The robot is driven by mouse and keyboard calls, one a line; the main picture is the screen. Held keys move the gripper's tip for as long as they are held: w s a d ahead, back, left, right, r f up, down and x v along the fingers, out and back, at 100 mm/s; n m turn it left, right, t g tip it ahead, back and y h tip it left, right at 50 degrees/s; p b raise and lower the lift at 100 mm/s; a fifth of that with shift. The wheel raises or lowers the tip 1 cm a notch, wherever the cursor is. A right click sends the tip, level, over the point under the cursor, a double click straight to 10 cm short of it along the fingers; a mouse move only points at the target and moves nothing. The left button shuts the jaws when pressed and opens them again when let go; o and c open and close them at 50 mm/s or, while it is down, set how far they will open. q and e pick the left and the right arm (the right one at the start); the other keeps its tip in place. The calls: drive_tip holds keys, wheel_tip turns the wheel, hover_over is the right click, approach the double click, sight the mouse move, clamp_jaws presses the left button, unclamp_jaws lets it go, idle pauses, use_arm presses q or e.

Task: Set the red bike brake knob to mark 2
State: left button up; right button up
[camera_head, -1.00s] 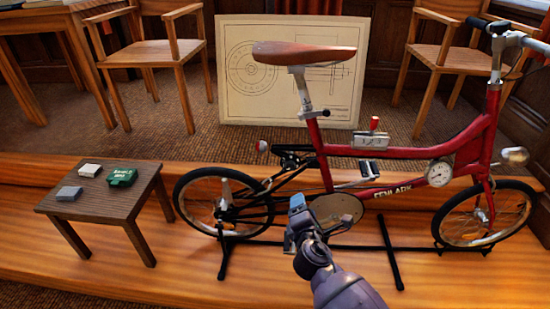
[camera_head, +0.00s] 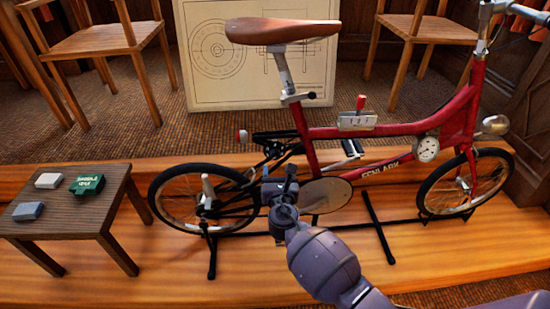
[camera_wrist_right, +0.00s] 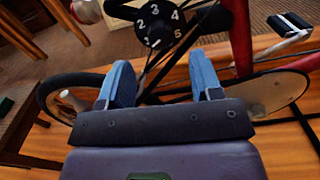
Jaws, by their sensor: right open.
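The red bike (camera_head: 395,129) stands on a black stand. In the right wrist view, a black dial (camera_wrist_right: 160,25) with white numerals 1 to 5 is at the top centre; which mark it is set to is not clear. In the head view this dial is hard to make out among dark parts under the saddle. My right gripper (camera_head: 284,180) is in front of the bike's rear half, by the chainwheel. In the wrist view its blue fingers (camera_wrist_right: 163,85) are apart and empty, with the dial beyond and between them, not touched. My left gripper is out of view.
A plate with a red-handled lever (camera_head: 361,104) and a round gauge (camera_head: 426,149) sit on the bike frame. A small table (camera_head: 75,213) with several small boxes stands at left. Chairs and a drawing board (camera_head: 197,97) are behind. The front of the wooden platform is mostly clear.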

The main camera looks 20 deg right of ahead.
sight(276, 157)
drive_tip(key=x, duration=0.3)
drive_tip(key=b+x, duration=0.1)
drive_tip(key=x, duration=0.1)
drive_tip(key=shift+w+d+f, duration=0.1)
drive_tip(key=shift+w+f, duration=0.15)
drive_tip(key=shift+w, duration=0.1)
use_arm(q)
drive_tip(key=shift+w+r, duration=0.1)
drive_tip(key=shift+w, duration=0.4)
use_arm(e)
drive_tip(key=shift+w+d+r, duration=0.1)
drive_tip(key=shift+w+r, duration=0.1)
drive_tip(key=shift+w, duration=0.2)
drive_tip(key=c, duration=0.9)
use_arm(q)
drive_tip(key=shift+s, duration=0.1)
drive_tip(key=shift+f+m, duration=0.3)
use_arm(e)
drive_tip(key=shift+f, duration=0.1)
